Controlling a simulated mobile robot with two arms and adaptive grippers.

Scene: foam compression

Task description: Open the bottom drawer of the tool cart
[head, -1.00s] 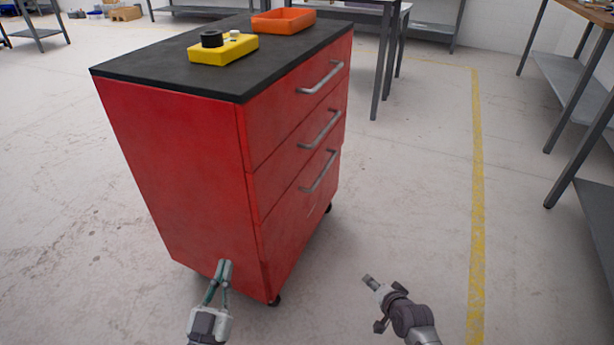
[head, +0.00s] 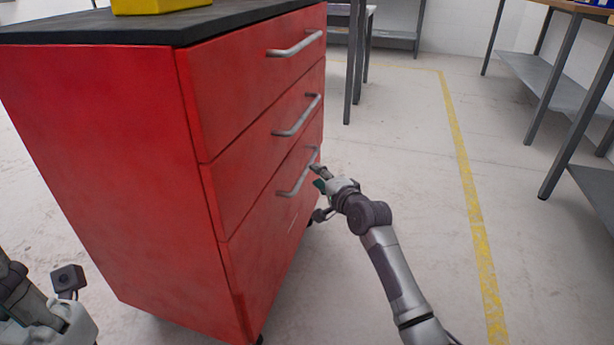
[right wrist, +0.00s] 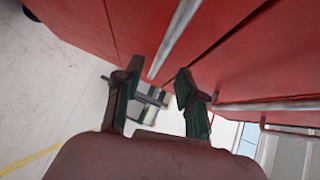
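The red tool cart (head: 110,150) stands left of centre in the head view, its three drawers facing right. The bottom drawer (head: 262,250) looks shut, flush with the drawers above. Its grey bar handle (head: 291,190) runs along its upper part. My right gripper (head: 317,172) is at the far end of this handle. In the right wrist view, the fingers of my right gripper (right wrist: 159,75) are apart, with a handle bar (right wrist: 176,38) running between their tips, not clamped. My left gripper (head: 60,325) is cut off at the lower left; its fingers do not show.
The middle handle (head: 298,118) and top handle (head: 297,47) are above my right gripper. A yellow object (head: 160,4) lies on the black cart top. Grey-legged tables stand behind and at the right (head: 565,105). Floor is clear right of the cart, around a yellow line (head: 465,170).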

